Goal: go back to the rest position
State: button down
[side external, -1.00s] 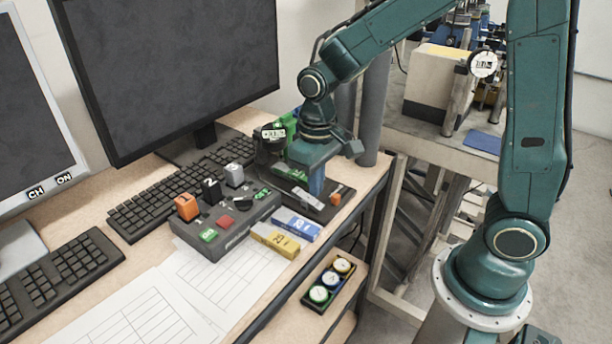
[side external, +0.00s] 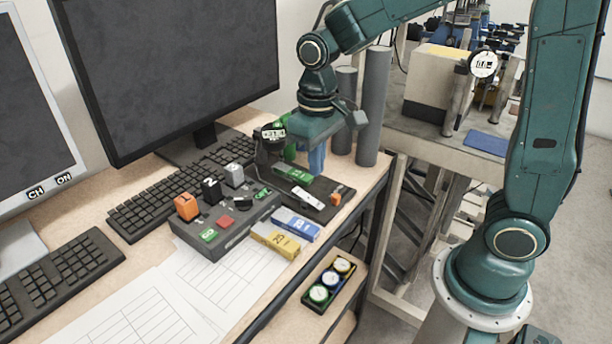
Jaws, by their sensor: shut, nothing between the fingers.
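My gripper (side external: 316,161) points down above the dark tray (side external: 331,207) at the right part of the desk. Its blue fingers are shut with nothing between them. They stand just above or behind a green block (side external: 294,174) and a white piece (side external: 308,198) on the tray; the exact gap is hard to tell. My arm reaches in from the right and bends down at the wrist.
A control box (side external: 228,222) with orange, black and grey levers stands left of the tray. Blue (side external: 296,224) and yellow (side external: 275,238) boxes lie beside it. A monitor (side external: 180,70) rises behind, and grey cylinders (side external: 374,105) stand close right of my gripper.

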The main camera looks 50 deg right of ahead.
dwell(0.3)
jog(key=s+d+r+t, duration=0.1)
jog(key=s+r, duration=0.3)
jog(key=s, duration=0.4)
jog(key=s+d+r+t, duration=0.2)
jog(key=s+r+t, duration=0.2)
jog(key=s, duration=0.3)
jog(key=shift+s+d+r+t, duration=0.25)
jog(key=shift+s+r+t, duration=0.05)
jog(key=shift+s+r, duration=0.1)
